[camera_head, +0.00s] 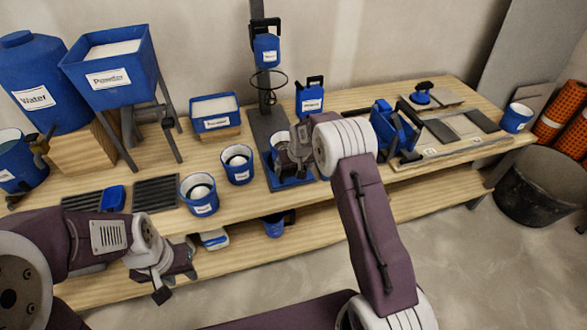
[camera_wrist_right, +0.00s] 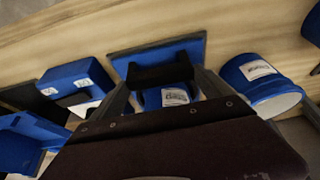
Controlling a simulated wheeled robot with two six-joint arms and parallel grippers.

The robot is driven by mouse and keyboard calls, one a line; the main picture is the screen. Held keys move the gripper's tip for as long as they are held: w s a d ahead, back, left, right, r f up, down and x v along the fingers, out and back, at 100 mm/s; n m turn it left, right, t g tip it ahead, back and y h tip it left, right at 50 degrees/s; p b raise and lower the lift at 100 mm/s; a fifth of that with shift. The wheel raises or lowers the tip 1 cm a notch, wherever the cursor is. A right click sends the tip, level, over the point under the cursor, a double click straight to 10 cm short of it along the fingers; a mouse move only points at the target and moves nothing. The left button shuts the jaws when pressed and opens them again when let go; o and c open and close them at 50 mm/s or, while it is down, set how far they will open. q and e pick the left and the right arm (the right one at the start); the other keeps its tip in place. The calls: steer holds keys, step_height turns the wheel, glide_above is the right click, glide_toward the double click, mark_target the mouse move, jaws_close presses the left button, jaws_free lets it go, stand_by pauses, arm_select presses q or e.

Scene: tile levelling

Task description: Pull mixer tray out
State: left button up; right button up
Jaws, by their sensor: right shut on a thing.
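The mixer tray (camera_head: 293,183) is a blue plate at the foot of the dark mixer stand (camera_head: 262,125), near the bench's front edge. A blue plate also shows in the right wrist view (camera_wrist_right: 190,50). A blue cup (camera_head: 278,139) stands at the mixer. My right gripper (camera_head: 290,158) is low over the tray, its fingertips partly hidden. In the right wrist view its fingers are around a black handle (camera_wrist_right: 160,73) beside a labelled blue part (camera_wrist_right: 174,97). I cannot tell how this part joins the plate. My left gripper (camera_head: 172,280) hangs before the bench, fingers apart, empty.
Two blue buckets (camera_head: 200,193) (camera_head: 238,163) stand left of the mixer. A blue jug (camera_head: 310,97) is behind it to the right. Blue tools and grey tiles (camera_head: 439,129) fill the right side. Floor in front of the bench is clear.

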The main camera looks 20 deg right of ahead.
steer(key=o, duration=1.8)
steer(key=p+v, duration=0.1)
steer(key=v, duration=0.8)
steer(key=shift+p, duration=0.35)
